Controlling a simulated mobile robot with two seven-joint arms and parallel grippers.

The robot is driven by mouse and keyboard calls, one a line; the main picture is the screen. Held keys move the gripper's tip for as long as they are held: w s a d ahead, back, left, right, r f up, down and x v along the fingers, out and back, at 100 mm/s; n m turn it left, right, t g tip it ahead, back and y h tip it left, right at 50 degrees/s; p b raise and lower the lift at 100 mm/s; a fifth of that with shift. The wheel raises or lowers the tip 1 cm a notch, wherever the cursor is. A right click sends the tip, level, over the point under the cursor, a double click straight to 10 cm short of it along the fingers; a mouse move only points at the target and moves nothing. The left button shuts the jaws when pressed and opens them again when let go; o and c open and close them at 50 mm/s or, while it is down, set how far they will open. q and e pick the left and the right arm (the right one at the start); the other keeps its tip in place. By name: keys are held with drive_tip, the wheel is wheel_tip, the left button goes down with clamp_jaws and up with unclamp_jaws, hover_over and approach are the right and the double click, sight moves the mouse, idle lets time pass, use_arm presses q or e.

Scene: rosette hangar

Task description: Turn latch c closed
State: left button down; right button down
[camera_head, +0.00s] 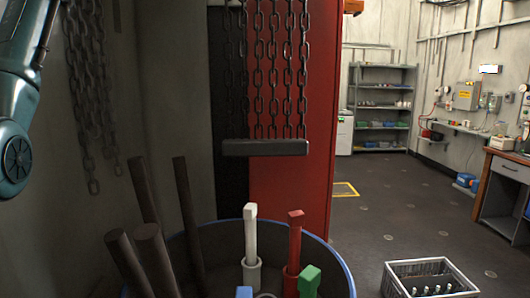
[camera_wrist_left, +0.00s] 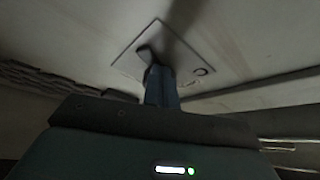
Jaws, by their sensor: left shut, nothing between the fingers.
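In the left wrist view a thin square plate (camera_wrist_left: 182,55) is fixed on a pale surface. A dark stubby piece (camera_wrist_left: 144,52) on it may be a latch handle, but no letter is legible, so I cannot tell if it is latch c. My left gripper (camera_wrist_left: 158,70) is shut and empty, its blue fingers pointing at the plate, the tips close to the dark piece; I cannot tell whether they touch. The fingers hide part of the plate. In the head view only my left arm shows, at the left edge. My right gripper is out of view.
Chains (camera_head: 90,90) hang at left, and more chains hold a dark bar (camera_head: 265,148) before a red panel (camera_head: 318,180). A blue-rimmed drum (camera_head: 340,262) with rods and coloured handles stands in front. A bottle crate (camera_head: 393,284) sits at lower right.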

use_arm(q)
drive_tip(key=shift+s+r, duration=0.15)
drive_tip(key=shift+r, duration=0.1)
drive_tip(key=shift+s+d+r, duration=0.1)
drive_tip(key=shift+s+r, duration=0.2)
drive_tip(key=shift+r, duration=0.45)
idle(0.3)
drive_tip(key=d, duration=0.6)
drive_tip(key=shift+b, duration=0.4)
